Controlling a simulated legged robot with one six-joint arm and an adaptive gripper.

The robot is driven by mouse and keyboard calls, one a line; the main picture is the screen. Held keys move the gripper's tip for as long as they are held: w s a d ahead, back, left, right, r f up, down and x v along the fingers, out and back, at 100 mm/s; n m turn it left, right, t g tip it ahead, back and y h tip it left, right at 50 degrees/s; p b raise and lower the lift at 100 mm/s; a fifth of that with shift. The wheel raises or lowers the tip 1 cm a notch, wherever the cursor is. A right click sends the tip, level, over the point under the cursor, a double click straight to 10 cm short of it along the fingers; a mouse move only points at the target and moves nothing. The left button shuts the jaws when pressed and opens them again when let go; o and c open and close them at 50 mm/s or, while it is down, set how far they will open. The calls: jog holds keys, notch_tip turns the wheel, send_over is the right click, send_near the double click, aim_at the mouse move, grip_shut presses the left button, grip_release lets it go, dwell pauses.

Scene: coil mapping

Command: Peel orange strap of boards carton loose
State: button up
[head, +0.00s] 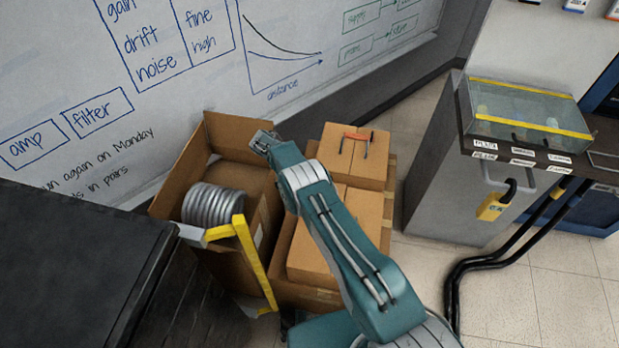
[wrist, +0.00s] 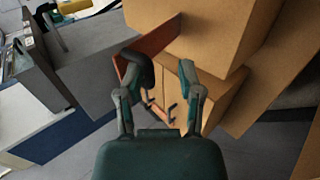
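A closed brown carton (head: 374,172) stands on top of stacked boxes in the head view. A thin orange strap (head: 357,136) with dark ends lies across its top. My gripper (head: 262,138) is left of this carton, near the raised flap of an open box, apart from the strap. In the wrist view my gripper (wrist: 159,82) has its fingers spread. A reddish-orange band (wrist: 165,36) and a small orange hooked piece (wrist: 160,112) show beyond and between the fingers; I cannot tell whether either is the strap. A dark rounded shape by the left finger is unclear.
The open box (head: 230,133) holds a silver coil (head: 211,203), with a yellow frame (head: 252,255) in front. A grey cabinet (head: 440,170) with a clear yellow-edged case (head: 527,108) stands right. Black hoses run down to the floor.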

notch_tip(320, 180, up, 8)
jog(key=shift+s+a+r, duration=0.15)
jog(key=shift+r, duration=0.1)
notch_tip(320, 180, up, 13)
jog(key=shift+w+a+f, duration=0.15)
jog(key=shift+w+a, duration=0.15)
jog(key=shift+a, duration=0.15)
dwell(1.5)
dwell(0.5)
